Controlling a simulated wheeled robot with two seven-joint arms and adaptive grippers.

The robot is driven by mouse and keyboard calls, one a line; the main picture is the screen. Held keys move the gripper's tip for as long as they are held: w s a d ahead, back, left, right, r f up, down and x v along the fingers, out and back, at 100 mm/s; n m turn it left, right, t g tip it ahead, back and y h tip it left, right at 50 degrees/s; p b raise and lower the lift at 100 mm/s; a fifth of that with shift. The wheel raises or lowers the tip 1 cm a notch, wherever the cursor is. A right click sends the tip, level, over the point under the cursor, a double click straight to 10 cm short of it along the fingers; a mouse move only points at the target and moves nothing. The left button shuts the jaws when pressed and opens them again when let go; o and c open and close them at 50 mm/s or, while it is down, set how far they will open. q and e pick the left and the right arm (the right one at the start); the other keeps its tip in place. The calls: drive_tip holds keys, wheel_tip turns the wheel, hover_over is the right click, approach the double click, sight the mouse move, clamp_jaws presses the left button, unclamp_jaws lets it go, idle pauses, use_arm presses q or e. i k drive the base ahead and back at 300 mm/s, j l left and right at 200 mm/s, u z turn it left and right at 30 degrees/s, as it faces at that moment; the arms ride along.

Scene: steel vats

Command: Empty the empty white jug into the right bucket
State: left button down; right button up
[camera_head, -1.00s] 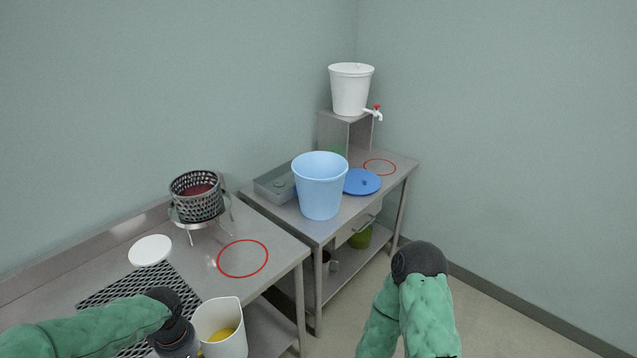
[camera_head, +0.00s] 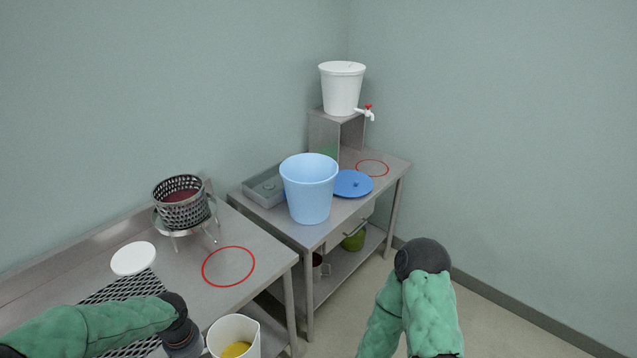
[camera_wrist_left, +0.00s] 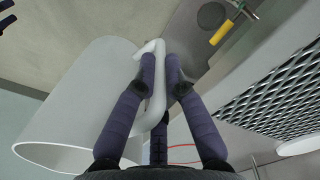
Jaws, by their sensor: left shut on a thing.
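The white jug (camera_head: 250,347) is at the bottom of the head view, roughly upright, with something yellow inside it. My left gripper (camera_wrist_left: 160,72) is shut on the jug's handle (camera_wrist_left: 157,100); the jug body (camera_wrist_left: 75,105) fills the left of the wrist view. In the head view the jug's lower part is cut off. A light blue bucket (camera_head: 309,190) stands open on the right-hand steel table (camera_head: 345,222). A white bucket (camera_head: 342,90) with a red-handled tap stands on a raised steel stand behind it. My right gripper is out of view; only the arm shows.
The left steel table (camera_head: 185,265) holds a mesh basket (camera_head: 182,205) on a stand, a white disc (camera_head: 133,258), a black mat (camera_head: 125,287) and a red ring (camera_head: 228,266). A blue lid (camera_head: 353,184) and a grey tray (camera_head: 263,189) flank the blue bucket. A gap separates the tables.

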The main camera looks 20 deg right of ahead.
sight(309, 179)
drive_tip(key=i+l+z, duration=0.25)
drive_tip(key=i+l, duration=0.5)
drive_tip(key=l, duration=0.15)
drive_tip(key=i+l+z, duration=0.25)
drive_tip(key=i+l, duration=0.5)
